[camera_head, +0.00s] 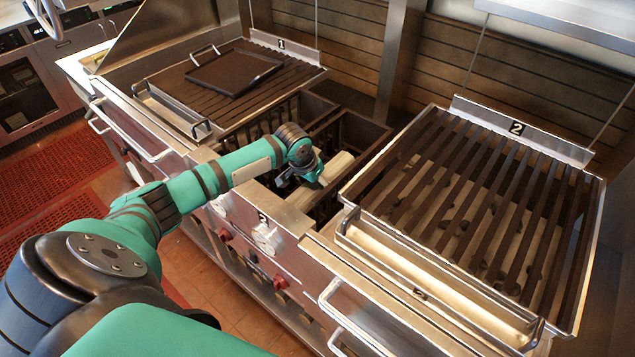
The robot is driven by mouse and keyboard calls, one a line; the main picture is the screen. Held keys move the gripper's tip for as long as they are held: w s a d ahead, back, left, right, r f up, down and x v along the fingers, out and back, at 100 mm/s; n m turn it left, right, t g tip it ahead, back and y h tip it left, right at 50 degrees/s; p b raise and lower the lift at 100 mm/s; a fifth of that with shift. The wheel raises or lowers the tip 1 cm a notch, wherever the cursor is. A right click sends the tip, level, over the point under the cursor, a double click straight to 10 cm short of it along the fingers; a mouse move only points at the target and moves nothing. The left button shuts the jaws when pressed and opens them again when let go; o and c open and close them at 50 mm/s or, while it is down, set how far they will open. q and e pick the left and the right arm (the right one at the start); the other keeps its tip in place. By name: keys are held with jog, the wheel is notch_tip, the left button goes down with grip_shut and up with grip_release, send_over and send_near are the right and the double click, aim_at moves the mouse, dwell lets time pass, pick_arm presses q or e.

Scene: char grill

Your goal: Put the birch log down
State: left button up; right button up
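The birch log (336,168) is a pale piece at the open bay between the two grills, slanting up to the right. My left gripper (298,180) is at the log's left side, pointing down over the bay's front part. Its dark fingers overlap the log's near part, and their far side is hidden, so I cannot tell whether they close on it. Whether the log rests on anything below is also unclear. My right gripper is not in view.
Grill 2 (470,195) stands right of the bay, with bare slats and a front trough (430,285). Grill 1 (185,90) stands left, with a dark flat pan (235,72) on it. Dark dividers (345,125) split the bay. Handles and knobs line the front.

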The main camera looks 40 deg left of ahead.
pick_arm(q)
jog(key=shift+s+r, duration=0.1)
jog(key=shift+r, duration=0.3)
jog(key=b+v, duration=0.1)
jog(key=v, duration=1)
jog(key=shift+r+b, duration=0.25)
jog(key=shift+b, duration=0.05)
